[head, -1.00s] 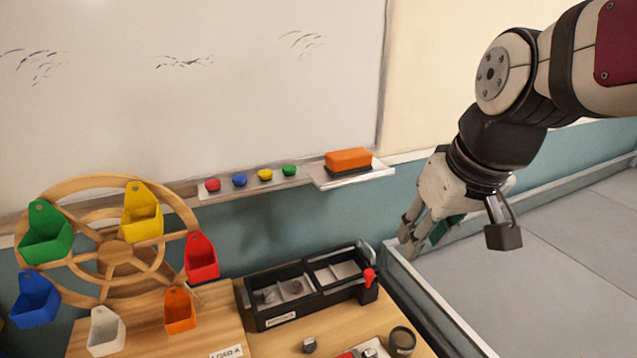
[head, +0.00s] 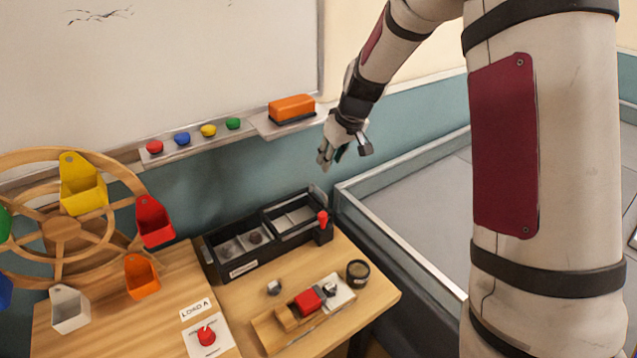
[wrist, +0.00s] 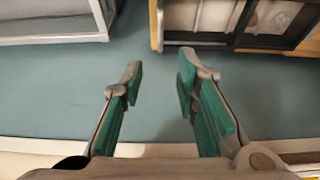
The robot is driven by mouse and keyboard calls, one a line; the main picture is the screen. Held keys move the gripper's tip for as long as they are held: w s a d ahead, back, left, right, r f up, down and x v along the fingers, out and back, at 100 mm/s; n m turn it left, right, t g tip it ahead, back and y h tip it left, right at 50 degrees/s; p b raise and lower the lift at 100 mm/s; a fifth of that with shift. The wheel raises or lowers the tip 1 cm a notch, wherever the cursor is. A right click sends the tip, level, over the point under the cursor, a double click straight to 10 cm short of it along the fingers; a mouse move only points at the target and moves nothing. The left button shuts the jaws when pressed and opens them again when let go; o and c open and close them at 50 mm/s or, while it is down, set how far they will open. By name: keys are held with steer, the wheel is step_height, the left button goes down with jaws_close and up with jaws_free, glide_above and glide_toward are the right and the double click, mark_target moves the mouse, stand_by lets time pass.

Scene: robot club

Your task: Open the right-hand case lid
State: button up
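The black case (head: 224,268) sits at the back of the wooden table, against the teal wall. Its left section holds small dark items. Its right-hand section (head: 292,217) has a black frame with pale compartments showing inside; I cannot tell whether a clear lid covers it. A red knob (head: 323,217) stands at the case's right end. My gripper (head: 328,158) hangs above and behind the right end of the case, near the wall, apart from it. The wrist view shows my gripper (wrist: 158,80) open and empty, with part of the case (wrist: 202,20) beyond it at upper right.
A marker ledge with an orange eraser (head: 292,107) runs along the wall beside my gripper. A wooden wheel with coloured buckets (head: 62,230) stands left. A red block (head: 308,301), a round tin (head: 358,272) and a red button (head: 206,336) are in front. A low-walled floor area (head: 400,190) lies right.

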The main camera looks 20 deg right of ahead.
mark_target(320, 191)
steer(key=x, duration=1.3)
steer(key=shift+a+f, duration=0.1)
steer(key=shift+f, duration=0.05)
steer(key=shift+s, duration=0.1)
jaws_close()
